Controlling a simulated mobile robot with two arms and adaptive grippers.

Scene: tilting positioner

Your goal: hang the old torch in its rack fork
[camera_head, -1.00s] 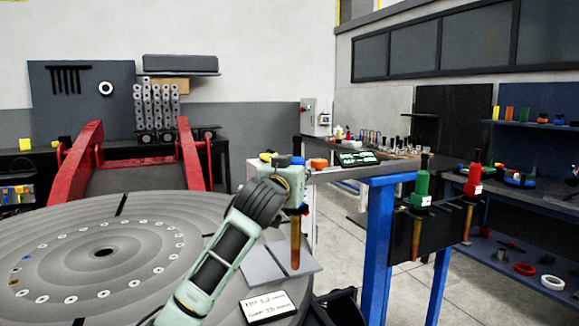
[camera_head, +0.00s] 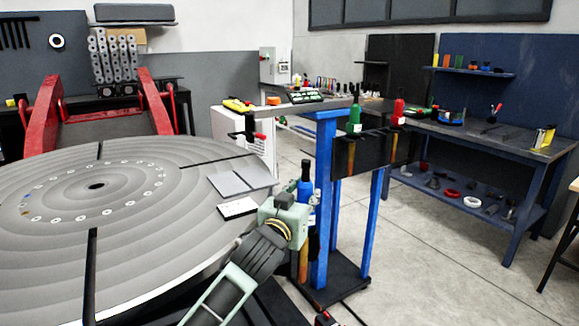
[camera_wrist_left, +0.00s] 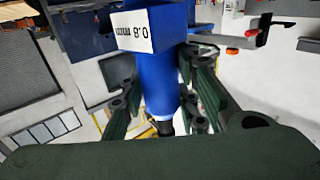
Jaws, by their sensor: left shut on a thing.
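My left gripper (camera_head: 286,218) is shut on a blue torch (camera_head: 305,188) with a dark top and a brown lower tube. It holds the torch roughly upright beside the turntable, in front of the rack's blue post in the picture. In the left wrist view the blue torch (camera_wrist_left: 155,70) with its white label sits between the fingers (camera_wrist_left: 160,100). The rack has a dark panel (camera_head: 375,150) on blue posts (camera_head: 324,200). A green torch (camera_head: 354,112) and a red torch (camera_head: 398,112) hang there. I cannot make out an empty fork. My right gripper is out of view.
The large grey turntable (camera_head: 130,245) fills the left, with a plate (camera_head: 240,180) and a white label card (camera_head: 238,208) near its edge. A dark bracket with a red tip (camera_head: 250,125) stands behind. A workbench (camera_head: 490,140) is at right. Open floor lies before it.

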